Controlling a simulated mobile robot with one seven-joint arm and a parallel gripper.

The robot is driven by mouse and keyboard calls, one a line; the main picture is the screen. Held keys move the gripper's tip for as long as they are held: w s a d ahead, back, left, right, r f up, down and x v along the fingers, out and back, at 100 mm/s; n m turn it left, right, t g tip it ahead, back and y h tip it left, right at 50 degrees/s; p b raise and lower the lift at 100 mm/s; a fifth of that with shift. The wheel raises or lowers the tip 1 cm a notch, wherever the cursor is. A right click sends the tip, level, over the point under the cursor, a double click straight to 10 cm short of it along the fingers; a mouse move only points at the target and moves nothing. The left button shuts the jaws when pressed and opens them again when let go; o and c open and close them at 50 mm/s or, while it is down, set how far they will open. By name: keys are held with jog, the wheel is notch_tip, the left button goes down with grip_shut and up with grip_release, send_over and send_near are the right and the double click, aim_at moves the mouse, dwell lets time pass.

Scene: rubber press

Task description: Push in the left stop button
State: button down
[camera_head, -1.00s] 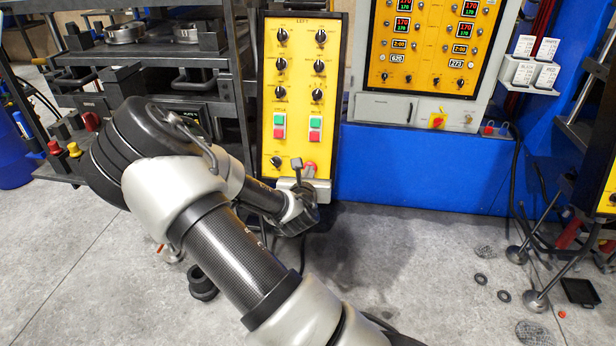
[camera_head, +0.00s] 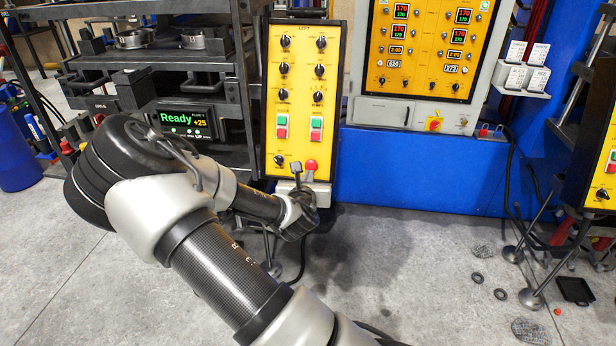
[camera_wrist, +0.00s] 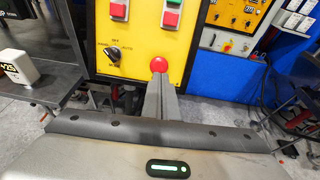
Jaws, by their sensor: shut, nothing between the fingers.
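The left stop button is a red mushroom-shaped knob (camera_head: 311,165) low on the yellow control panel (camera_head: 300,110) labelled LEFT. In the wrist view the red button (camera_wrist: 159,64) stands just beyond my fingertips. My gripper (camera_head: 296,168) is shut and empty, with its tips just left of the button in the head view. In the wrist view my gripper (camera_wrist: 160,79) points up at the button's lower edge. I cannot tell whether the tips touch it. How far the button is pressed in is not clear.
A black selector knob (camera_wrist: 112,53) sits left of the button, and green and red push buttons (camera_head: 282,126) sit above. A dark press rack (camera_head: 175,85) with a Ready display (camera_head: 186,122) stands left. A blue base (camera_head: 400,175) lies right behind the panel.

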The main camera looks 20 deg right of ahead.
jog(key=v, duration=0.7)
jog(key=shift+s+a, duration=0.2)
jog(key=shift+s, duration=0.1)
jog(key=shift+r, duration=0.15)
jog(key=s+a+m+g+y+p, duration=0.2)
jog(key=s+a+m+g+y, duration=0.45)
jog(key=m, duration=0.95)
jog(key=s+a+r+m+y+p, duration=0.1)
jog(key=s+a+r+m, duration=0.3)
jog(key=r, duration=0.2)
jog(key=s+a+r+m+y+p, duration=0.1)
jog(key=s+a+r+m, duration=0.25)
jog(key=r, duration=0.35)
jog(key=s+r+m+h, duration=0.1)
jog(key=s+r+m, duration=0.5)
jog(key=s+r, duration=0.3)
jog(key=shift+s, duration=1.05)
jog(key=shift+d+m, duration=0.2)
jog(key=shift+m, duration=0.05)
